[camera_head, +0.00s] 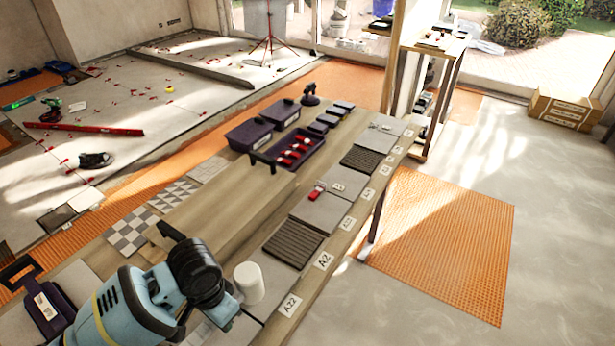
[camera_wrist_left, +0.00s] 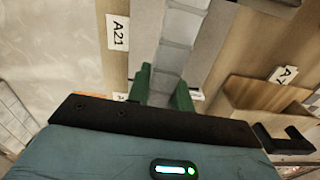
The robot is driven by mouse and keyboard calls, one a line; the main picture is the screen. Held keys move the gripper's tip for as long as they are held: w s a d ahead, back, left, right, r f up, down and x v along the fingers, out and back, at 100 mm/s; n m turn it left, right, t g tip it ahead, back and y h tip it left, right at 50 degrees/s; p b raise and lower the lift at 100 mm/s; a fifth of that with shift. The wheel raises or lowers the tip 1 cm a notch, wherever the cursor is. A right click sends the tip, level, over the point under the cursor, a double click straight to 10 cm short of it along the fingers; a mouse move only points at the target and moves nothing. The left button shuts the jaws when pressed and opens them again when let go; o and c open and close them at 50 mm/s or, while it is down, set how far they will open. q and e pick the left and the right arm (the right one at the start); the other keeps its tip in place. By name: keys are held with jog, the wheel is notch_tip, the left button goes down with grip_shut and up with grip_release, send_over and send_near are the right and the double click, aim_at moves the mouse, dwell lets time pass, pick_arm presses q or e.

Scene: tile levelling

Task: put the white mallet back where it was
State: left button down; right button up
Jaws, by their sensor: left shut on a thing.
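The white mallet shows in the head view as an upright white cylindrical head (camera_head: 249,283) over the near end of the long table, beside the dark wrist of my left arm. Its handle is mostly hidden by my arm in that view. My left gripper shows in the wrist view with its green fingers (camera_wrist_left: 161,92) shut on the mallet; a pale grey strip runs between and beyond them, and I cannot tell how much of it is the handle. My right gripper is in neither view.
The wooden table (camera_head: 225,215) carries sample tiles with labels such as A2 (camera_head: 323,261), and a dark tray (camera_head: 291,150) with red pieces. Dark bins (camera_head: 249,134) stand behind the tray. A wooden holder (camera_wrist_left: 252,92) is at right in the wrist view.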

aim_at(203, 322)
pick_arm(q)
jog(key=n, duration=0.2)
jog(key=s+a+n, duration=0.1)
jog(key=n, duration=0.1)
jog(key=s+a+n, duration=0.1)
jog(key=n, duration=0.1)
jog(key=shift+a+r+n, duration=0.1)
jog(key=shift+r+n, duration=0.15)
jog(key=shift+n, duration=0.05)
jog(key=shift+s, duration=0.1)
